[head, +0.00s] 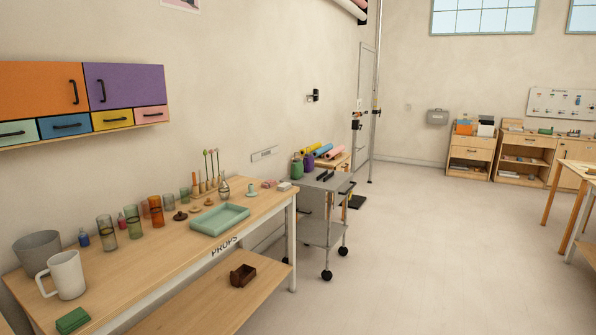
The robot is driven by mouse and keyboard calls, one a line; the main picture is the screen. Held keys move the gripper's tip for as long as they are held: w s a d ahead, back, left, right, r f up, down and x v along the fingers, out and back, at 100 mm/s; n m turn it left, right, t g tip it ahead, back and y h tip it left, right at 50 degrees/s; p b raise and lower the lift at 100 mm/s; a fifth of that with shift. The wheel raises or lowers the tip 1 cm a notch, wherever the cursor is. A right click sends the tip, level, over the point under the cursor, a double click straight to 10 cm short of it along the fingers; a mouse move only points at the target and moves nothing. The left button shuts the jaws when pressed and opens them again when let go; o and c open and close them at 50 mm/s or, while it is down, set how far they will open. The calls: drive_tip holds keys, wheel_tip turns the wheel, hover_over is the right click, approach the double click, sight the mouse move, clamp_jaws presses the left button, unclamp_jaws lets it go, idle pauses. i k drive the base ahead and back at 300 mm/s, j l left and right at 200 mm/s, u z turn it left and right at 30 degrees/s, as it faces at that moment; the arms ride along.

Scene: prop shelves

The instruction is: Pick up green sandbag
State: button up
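A small green bag-like thing (297,165) stands upright on the top of a grey cart (325,181), at its far left corner. It looks like the green sandbag, but it is small in the head view and I cannot be sure. A purple thing of similar shape (309,161) stands right beside it. A flat green block (73,320) lies at the near left end of the props table; I cannot tell its material. My gripper is not in view.
Coloured rolls (333,153) lie behind the cart. The floor (420,250) right of the cart is clear. A wooden table (576,172) stands right.

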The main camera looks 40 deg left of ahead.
sight(297, 168)
drive_tip(key=i+j+u, duration=0.1)
drive_tip(key=i, duration=0.85)
drive_tip(key=i+u, duration=0.1)
drive_tip(key=i, duration=0.8)
drive_tip(key=i+u, duration=0.1)
drive_tip(key=i, duration=0.85)
drive_tip(key=i+l+u, duration=0.1)
drive_tip(key=i, duration=0.8)
drive_tip(key=i+u, duration=0.2)
drive_tip(key=i, duration=0.4)
drive_tip(key=i+u, duration=0.15)
drive_tip(key=i, duration=0.45)
drive_tip(key=i+l+u, duration=0.2)
drive_tip(key=i, duration=0.85)
drive_tip(key=i+j, duration=0.1)
drive_tip(key=j, duration=0.25)
drive_tip(key=i+j, duration=0.1)
drive_tip(key=j, duration=0.3)
drive_tip(key=i+j, duration=0.1)
drive_tip(key=j, duration=0.6)
drive_tip(key=i+u, duration=0.05)
